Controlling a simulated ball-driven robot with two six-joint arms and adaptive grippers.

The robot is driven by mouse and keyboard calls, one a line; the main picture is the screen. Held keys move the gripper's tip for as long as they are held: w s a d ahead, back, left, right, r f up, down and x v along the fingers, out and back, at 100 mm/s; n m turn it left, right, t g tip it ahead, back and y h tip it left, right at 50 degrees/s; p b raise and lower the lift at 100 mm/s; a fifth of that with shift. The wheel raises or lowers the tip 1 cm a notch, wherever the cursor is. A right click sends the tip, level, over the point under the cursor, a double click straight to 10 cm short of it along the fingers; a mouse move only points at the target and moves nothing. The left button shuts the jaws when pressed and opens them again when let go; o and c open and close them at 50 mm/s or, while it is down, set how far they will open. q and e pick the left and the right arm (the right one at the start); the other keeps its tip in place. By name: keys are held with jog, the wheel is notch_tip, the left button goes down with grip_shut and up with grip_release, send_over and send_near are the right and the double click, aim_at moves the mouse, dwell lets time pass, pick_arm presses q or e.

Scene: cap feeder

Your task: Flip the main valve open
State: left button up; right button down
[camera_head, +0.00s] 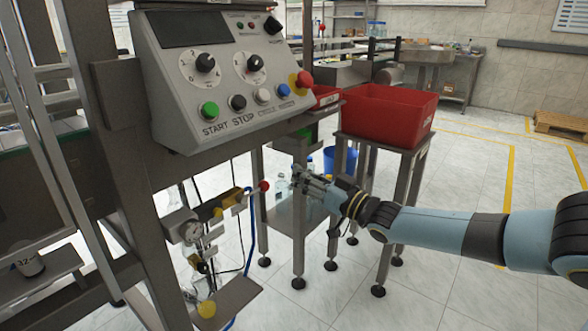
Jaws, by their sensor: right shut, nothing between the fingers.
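Below the control panel, a pneumatic unit hangs on the machine frame, with a round pressure gauge (190,232). A valve with a yellow body (210,210) sits just above and right of the gauge. A lever with a red ball knob (264,186) sticks out to the right near it; I take this for the main valve's handle, lying roughly level. My right gripper (298,178) comes in from the right, shut and empty, a short gap to the right of the red knob and not touching it. My left gripper is not in view.
The grey control panel (220,95) overhangs the valve from above. A red bin (388,112) stands on a steel stand behind my right arm. A blue hose (252,235) runs down beside the valve. A yellow knob (207,309) sits below. The floor at right is open.

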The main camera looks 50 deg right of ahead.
jog(key=shift+f, duration=0.15)
dwell(0.4)
jog(key=s+a+f+m+g+h, duration=0.1)
jog(key=s+a+f+g, duration=0.2)
jog(key=s+f, duration=0.55)
jog(key=s+a+f+m+g+h, duration=0.1)
jog(key=s+a+f+g, duration=0.3)
jog(key=f, duration=0.8)
jog(key=s+a+f+m+g+h, duration=0.1)
jog(key=s+a+f+g, duration=0.15)
jog(key=s+f, duration=0.7)
jog(key=s+a+f+n+g, duration=0.1)
jog(key=s+a+f+g, duration=0.2)
jog(key=s, duration=0.5)
jog(key=s+a+f+n+g, duration=0.1)
jog(key=s+a+f+g, duration=0.2)
jog(key=s+f, duration=0.3)
jog(key=s+a+f+n+g+y, duration=0.1)
jog(key=s+f, duration=0.4)
jog(key=s, duration=0.7)
jog(key=shift+s+a+f+n+g, duration=0.2)
jog(key=shift+a+n+g, duration=0.3)
jog(key=shift+a+g, duration=0.75)
